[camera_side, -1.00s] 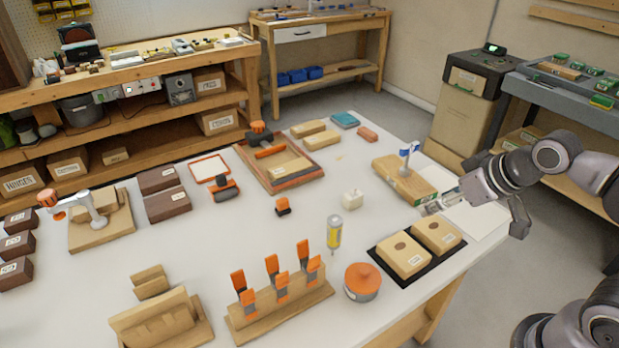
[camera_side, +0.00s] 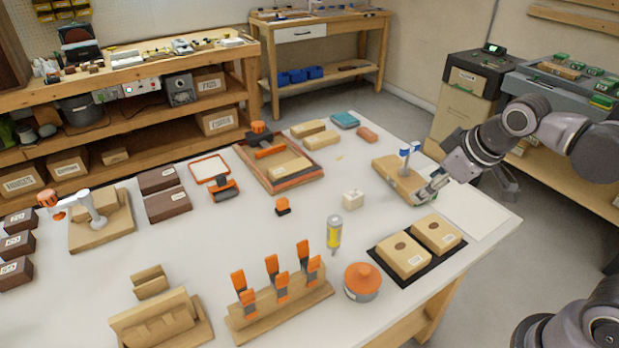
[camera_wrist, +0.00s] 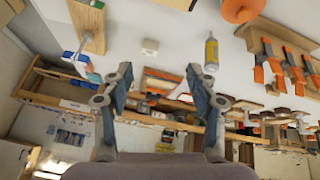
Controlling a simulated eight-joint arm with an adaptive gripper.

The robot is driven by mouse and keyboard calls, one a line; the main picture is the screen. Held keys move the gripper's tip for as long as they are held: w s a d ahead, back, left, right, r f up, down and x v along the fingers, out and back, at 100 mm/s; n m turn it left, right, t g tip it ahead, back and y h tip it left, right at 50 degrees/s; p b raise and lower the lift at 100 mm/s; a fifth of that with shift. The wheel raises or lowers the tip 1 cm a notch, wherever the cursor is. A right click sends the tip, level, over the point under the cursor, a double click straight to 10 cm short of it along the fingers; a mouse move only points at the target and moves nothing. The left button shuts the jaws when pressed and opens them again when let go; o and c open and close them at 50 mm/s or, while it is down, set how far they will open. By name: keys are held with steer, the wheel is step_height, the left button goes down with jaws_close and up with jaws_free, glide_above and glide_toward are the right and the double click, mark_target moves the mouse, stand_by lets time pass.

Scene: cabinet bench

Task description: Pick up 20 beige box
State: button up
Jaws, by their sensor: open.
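Two beige boxes, a left one (camera_side: 403,257) and a right one (camera_side: 437,236), sit side by side on a black mat (camera_side: 397,282) near the table's right edge. Each has a dark round spot on top and a small white label on its front. The labels are too small to read, so I cannot tell which is 20. My gripper (camera_side: 430,188) is open and empty, above and behind the boxes, beside a long wooden block. The wrist view shows both fingers spread (camera_wrist: 160,95) with nothing between them. Part of a beige box (camera_wrist: 175,4) shows at that view's top edge.
The wooden block (camera_side: 392,176) with a blue-and-white fixture (camera_side: 409,150) stands close to my gripper. An orange-lidded jar (camera_side: 362,281), a yellow bottle (camera_side: 334,234) and a white cube (camera_side: 353,199) stand left of the mat.

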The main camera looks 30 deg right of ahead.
steer(key=w+n+g, duration=0.2)
steer(key=w+n, duration=0.2)
steer(key=w, duration=0.2)
steer(key=n+g+h, duration=0.4)
steer(key=n, duration=0.7)
glide_above(353, 194)
steer(key=a, duration=0.4)
step_height(353, 194, down, 12)
steer(key=x, duration=0.5)
steer(key=shift+s+d+r, duration=0.1)
steer(key=shift+s+d, duration=0.05)
steer(key=shift+s, duration=0.2)
steer(key=shift+w+x, duration=0.15)
steer(key=shift+x, duration=1.15)
steer(key=shift+w+x, duration=0.15)
steer(key=shift+x, duration=1.15)
jaws_close()
